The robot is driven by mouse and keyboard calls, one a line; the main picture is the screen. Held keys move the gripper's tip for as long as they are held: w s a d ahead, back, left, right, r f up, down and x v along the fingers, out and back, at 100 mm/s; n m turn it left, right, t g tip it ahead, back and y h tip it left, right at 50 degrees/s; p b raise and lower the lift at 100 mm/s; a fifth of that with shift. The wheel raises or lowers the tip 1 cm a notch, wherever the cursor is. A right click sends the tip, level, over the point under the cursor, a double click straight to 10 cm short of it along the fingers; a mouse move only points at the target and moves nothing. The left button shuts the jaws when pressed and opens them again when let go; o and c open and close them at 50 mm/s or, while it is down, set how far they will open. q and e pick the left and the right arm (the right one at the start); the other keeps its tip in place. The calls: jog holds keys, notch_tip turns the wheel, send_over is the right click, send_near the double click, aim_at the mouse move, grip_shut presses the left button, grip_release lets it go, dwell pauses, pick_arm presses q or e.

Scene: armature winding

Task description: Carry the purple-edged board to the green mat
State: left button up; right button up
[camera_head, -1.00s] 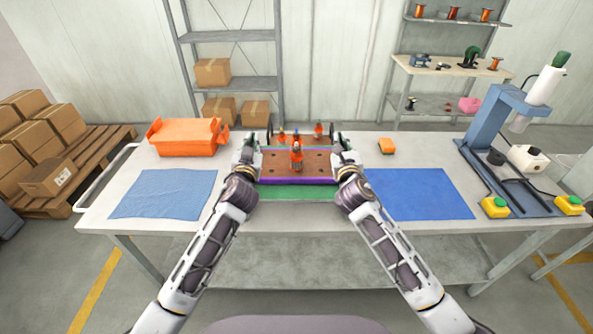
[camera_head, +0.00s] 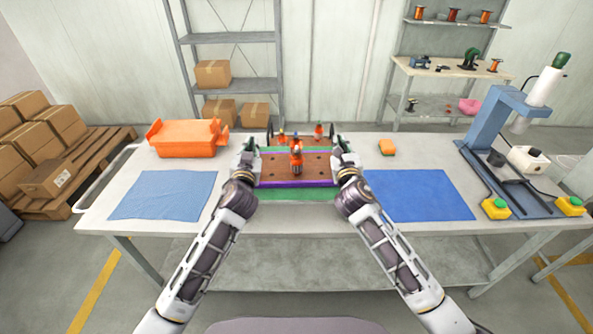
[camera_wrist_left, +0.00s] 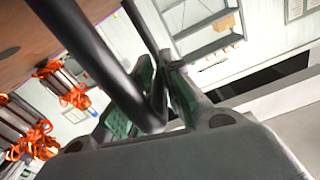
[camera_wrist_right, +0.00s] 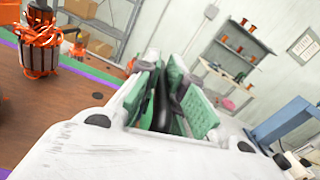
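The purple-edged board (camera_head: 275,172) is brown with a purple front rim and carries orange-and-silver armatures. In the head view it covers most of the green mat (camera_head: 298,193), whose front strip shows below it. I cannot tell whether it touches the mat. My left gripper (camera_head: 249,146) is at the board's left end, its green-padded fingers around a black handle (camera_wrist_left: 105,65). My right gripper (camera_head: 340,146) is at the right end, its fingers around the other black handle (camera_wrist_right: 162,105). Both grippers look closed on the handles. The board also shows in the right wrist view (camera_wrist_right: 85,108).
A light-blue cloth (camera_head: 165,194) lies left of the mat and a darker blue mat (camera_head: 418,194) lies right. An orange bin (camera_head: 187,138) stands at the back left. A blue press (camera_head: 490,130) stands at the far right.

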pick_arm(q)
jog(key=o, duration=0.3)
jog(key=shift+s+d, duration=0.1)
jog(key=shift+s, duration=0.6)
pick_arm(e)
jog(key=shift+d+r, duration=0.15)
pick_arm(q)
jog(key=shift+s, duration=2.7)
pick_arm(e)
jog(key=o, duration=0.8)
jog(key=shift+s, duration=0.15)
jog(key=shift+s, duration=5.85)
